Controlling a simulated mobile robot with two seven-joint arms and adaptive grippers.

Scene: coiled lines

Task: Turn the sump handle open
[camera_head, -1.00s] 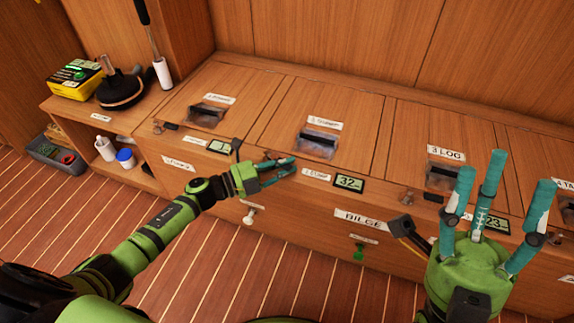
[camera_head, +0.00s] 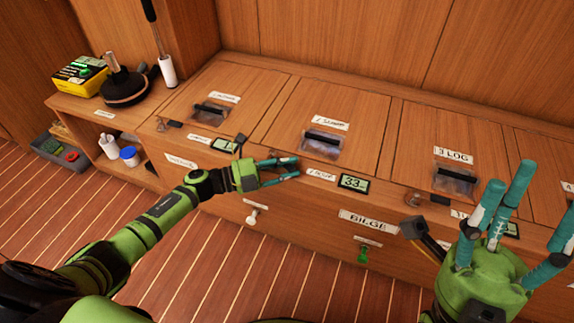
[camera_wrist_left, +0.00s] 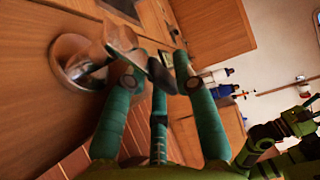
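The sump station is the lidded section labelled SUMP (camera_head: 320,174) on the cabinet front, beside a small green display (camera_head: 353,184). In the left wrist view a shiny metal handle on a round base (camera_wrist_left: 78,62) stands on the wood, right at my fingertips. In the head view my left gripper (camera_head: 292,168) covers the spot left of the sump label and hides most of the handle. Its fingers look spread apart around or beside the handle; I cannot tell if they touch it. My right gripper (camera_head: 515,215) is open and empty, its fingers pointing up.
A white knob (camera_head: 253,215) and a green knob (camera_head: 362,255) stick out low on the front, near the BILGE label (camera_head: 367,221). Lids with dark handles line the top. A shelf with bottles (camera_head: 128,157) and a yellow box (camera_head: 80,75) is at left.

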